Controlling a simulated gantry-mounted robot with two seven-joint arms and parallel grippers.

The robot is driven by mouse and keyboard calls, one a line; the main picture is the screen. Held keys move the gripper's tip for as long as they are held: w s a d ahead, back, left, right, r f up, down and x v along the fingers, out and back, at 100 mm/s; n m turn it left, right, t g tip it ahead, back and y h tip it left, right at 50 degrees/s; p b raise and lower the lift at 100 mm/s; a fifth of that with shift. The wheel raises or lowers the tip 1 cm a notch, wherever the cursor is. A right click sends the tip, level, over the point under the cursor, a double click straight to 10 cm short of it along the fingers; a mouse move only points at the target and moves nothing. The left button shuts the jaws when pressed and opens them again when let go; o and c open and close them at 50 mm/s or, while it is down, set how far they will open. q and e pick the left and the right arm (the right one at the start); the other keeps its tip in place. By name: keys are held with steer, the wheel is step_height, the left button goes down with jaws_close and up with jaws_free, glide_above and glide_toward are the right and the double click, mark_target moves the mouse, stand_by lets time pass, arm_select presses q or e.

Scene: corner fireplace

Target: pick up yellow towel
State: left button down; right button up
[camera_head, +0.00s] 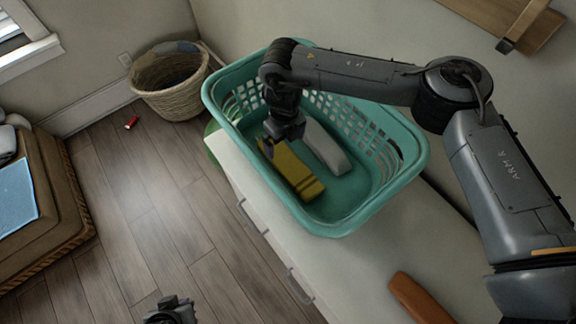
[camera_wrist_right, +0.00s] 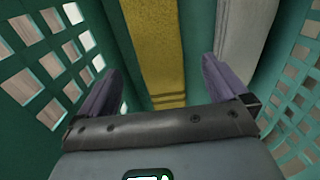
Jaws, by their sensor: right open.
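The yellow towel (camera_head: 291,172) lies as a long folded strip on the floor of a teal laundry basket (camera_head: 340,226). A white towel (camera_head: 325,146) lies beside it on the right. My right gripper (camera_head: 276,150) reaches down into the basket over the far end of the yellow towel. In the right wrist view the gripper (camera_wrist_right: 155,85) is open, with the yellow towel (camera_wrist_right: 155,45) between and beyond its two fingers. The white towel (camera_wrist_right: 243,40) shows beyond the right finger. My left gripper (camera_head: 170,312) is partly in view at the bottom edge, and its jaws cannot be made out.
The basket stands on a white cabinet (camera_head: 252,190) with drawers. A brown object (camera_head: 420,298) lies on the cabinet top near my right arm. A wicker basket (camera_head: 172,88) and a small red item (camera_head: 131,122) are on the wooden floor. The basket's perforated walls flank my right gripper.

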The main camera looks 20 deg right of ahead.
mark_target(285, 158)
steer(key=shift+s+a+f+b, duration=0.15)
steer(key=shift+f+b, duration=0.1)
steer(key=shift+f, duration=2.1)
steer(key=shift+s+a+f+b, duration=0.1)
steer(key=shift+f+b, duration=0.15)
steer(key=shift+f, duration=2.05)
steer(key=shift+d, duration=0.1)
steer(key=shift+c, duration=0.5)
